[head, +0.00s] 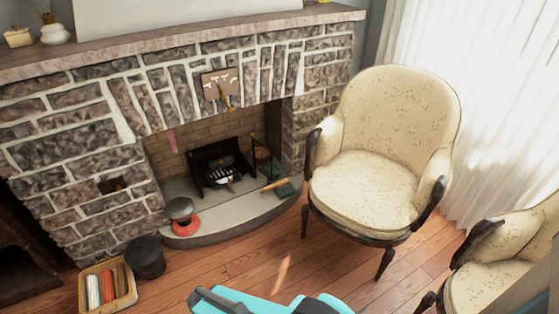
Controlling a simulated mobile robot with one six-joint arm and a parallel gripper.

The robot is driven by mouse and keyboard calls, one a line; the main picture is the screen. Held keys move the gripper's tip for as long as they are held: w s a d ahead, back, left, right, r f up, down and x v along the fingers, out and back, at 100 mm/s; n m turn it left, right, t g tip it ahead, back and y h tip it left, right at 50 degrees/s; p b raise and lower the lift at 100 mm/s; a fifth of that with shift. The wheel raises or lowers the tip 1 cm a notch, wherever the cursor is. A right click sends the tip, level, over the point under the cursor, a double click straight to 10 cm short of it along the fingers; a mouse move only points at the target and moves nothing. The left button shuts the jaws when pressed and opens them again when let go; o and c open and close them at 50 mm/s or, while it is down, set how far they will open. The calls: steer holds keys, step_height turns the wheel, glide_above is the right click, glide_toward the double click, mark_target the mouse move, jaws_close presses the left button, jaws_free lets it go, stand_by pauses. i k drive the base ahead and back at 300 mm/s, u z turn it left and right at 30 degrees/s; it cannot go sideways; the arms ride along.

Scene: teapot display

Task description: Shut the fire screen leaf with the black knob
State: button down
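I cannot make out a fire screen leaf or a black knob for certain. A stone fireplace (118,185) stands at the left and centre of the head view, with a black grate (222,164) in its opening. A thin dark upright frame (264,160) stands at the right of the opening, partly against the stone; it is too small to tell what it is. A teal and dark part of my own arm shows at the bottom edge. No gripper fingers show.
A cream armchair (372,170) stands right of the hearth (222,212), and another chair (510,245) is at the lower right. A black bucket (146,258), a basket (128,299) and a red-based round object (184,221) are at the left. Wooden floor (250,265) is open before the hearth.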

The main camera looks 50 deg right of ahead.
mark_target(271, 158)
steer(key=z, duration=0.15)
steer(key=i, duration=1)
steer(key=u, duration=0.1)
